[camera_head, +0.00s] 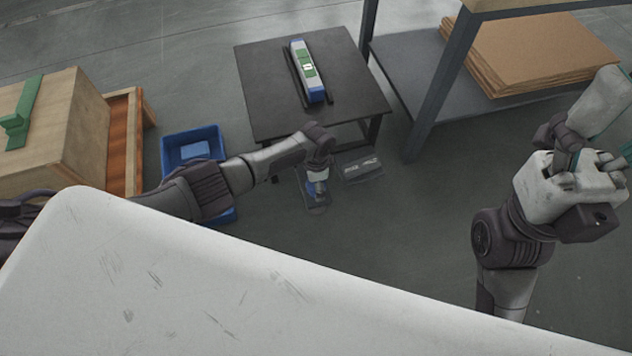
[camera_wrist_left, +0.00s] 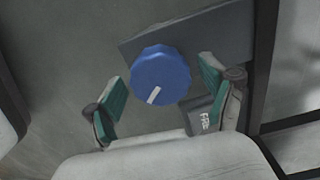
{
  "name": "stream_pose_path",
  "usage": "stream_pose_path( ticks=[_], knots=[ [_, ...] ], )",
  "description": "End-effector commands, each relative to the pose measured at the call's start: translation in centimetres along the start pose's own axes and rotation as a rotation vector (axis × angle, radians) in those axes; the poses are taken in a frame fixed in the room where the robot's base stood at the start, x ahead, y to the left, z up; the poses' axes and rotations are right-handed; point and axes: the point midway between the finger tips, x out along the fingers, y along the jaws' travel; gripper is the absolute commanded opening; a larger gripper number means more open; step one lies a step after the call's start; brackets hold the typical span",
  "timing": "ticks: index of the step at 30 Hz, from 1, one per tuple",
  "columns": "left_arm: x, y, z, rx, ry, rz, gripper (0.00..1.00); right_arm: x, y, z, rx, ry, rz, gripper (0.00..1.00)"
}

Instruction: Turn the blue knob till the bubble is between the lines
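The blue knob (camera_wrist_left: 160,75) has a white pointer mark toward its lower left and sits on a dark grey plate (camera_wrist_left: 210,38). My left gripper (camera_wrist_left: 165,102) is open, with one green-padded finger on each side of the knob and visible gaps between. In the head view my left gripper (camera_head: 318,186) is low in front of the black table, and the knob is mostly hidden there. The level (camera_head: 308,72), with blue ends and a green middle, lies on the black table (camera_head: 262,78). Its bubble and lines are too small to read. My right gripper (camera_head: 590,160) is raised at the right.
A blue bin (camera_head: 180,140) stands left of the table. A wooden crate (camera_head: 85,130) with a green piece (camera_head: 25,112) is at the far left. A shelf (camera_head: 410,65) with stacked cardboard (camera_head: 535,50) stands at the right. A lettered grey block (camera_wrist_left: 203,117) is beside the right finger.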

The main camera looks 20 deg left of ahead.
Motion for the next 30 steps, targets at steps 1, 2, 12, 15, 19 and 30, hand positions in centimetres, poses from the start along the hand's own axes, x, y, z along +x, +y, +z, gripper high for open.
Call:
stream_pose_path(
  ticks=[1, 2, 12, 15, 19, 30],
  knots=[
    [0.0, 0.0, 0.0, 0.0, 0.0, 0.0, 0.84, 0.0, 0.0, 0.0, 0.0, 0.0, 0.0, 0.7],
    [0.0, 0.0, 0.0, 0.0, 0.0, 0.0, 0.84, 0.0, 0.0, 0.0, 0.0, 0.0, 0.0, 0.7],
    [-1.0, -0.1, -0.1, 0.001, 0.002, -0.001, 0.84, 0.1, 0.0, 0.0, 0.0, 0.002, -0.003, 0.7],
    [-2.5, -0.1, 0.0, 0.002, 0.002, -0.002, 0.84, 0.1, 0.0, 0.0, 0.0, 0.001, -0.002, 0.7],
    [-5.4, -0.1, 0.0, 0.001, 0.004, -0.003, 0.84, 0.1, 0.0, 0.0, 0.0, 0.001, -0.002, 0.7],
    [-11.4, 0.0, 0.0, 0.0, 0.001, -0.001, 0.84, 0.0, 0.0, 0.0, 0.0, 0.001, 0.0, 0.7]
  ],
)
